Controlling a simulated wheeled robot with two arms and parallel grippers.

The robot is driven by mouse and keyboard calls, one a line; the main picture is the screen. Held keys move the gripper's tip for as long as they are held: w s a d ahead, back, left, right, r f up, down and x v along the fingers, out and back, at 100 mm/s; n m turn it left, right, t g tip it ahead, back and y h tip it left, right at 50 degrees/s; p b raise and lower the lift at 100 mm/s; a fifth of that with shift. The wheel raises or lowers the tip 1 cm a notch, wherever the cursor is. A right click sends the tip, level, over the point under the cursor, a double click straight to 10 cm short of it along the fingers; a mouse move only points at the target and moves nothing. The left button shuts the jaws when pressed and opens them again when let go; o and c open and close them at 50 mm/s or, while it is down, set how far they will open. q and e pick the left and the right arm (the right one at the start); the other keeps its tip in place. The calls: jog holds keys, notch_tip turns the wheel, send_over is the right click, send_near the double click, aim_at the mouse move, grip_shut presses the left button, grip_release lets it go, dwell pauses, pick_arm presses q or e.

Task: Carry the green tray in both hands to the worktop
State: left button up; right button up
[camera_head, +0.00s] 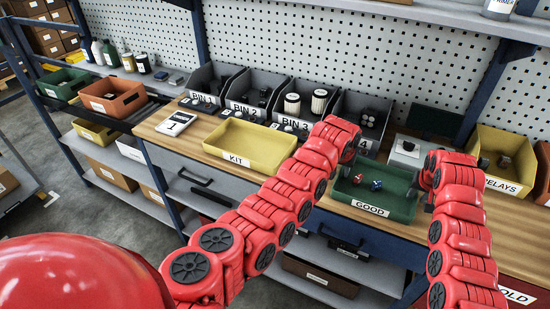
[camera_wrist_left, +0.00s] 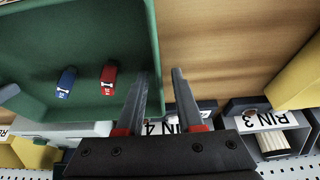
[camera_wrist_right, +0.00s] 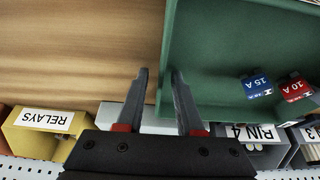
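The green tray (camera_head: 385,205), labelled GOOD, sits on the wooden worktop (camera_head: 215,140) and holds a red and a blue small block. My left gripper (camera_wrist_left: 162,75) is at the tray's left wall, one finger inside and one outside, with gaps to the wall; the arm mostly hides it in the head view. My right gripper (camera_wrist_right: 159,72) straddles the opposite wall of the tray (camera_wrist_right: 225,50) the same way, fingers apart. Both look open around the walls; contact cannot be told.
A yellow KIT tray (camera_head: 250,148) stands left of the green tray. Grey bins (camera_head: 250,92) line the back, and a yellow RELAYS bin (camera_head: 505,160) is at the right. A strip of bare worktop lies between the KIT tray and the front edge.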

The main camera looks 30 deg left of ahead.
pick_arm(q)
jog(key=shift+r, duration=0.1)
pick_arm(e)
jog(key=shift+r, duration=0.1)
pick_arm(q)
jog(key=v, duration=1.1)
jog(key=shift+s+r, duration=0.25)
jog(key=shift+r, duration=0.1)
pick_arm(e)
jog(key=v, duration=1.2)
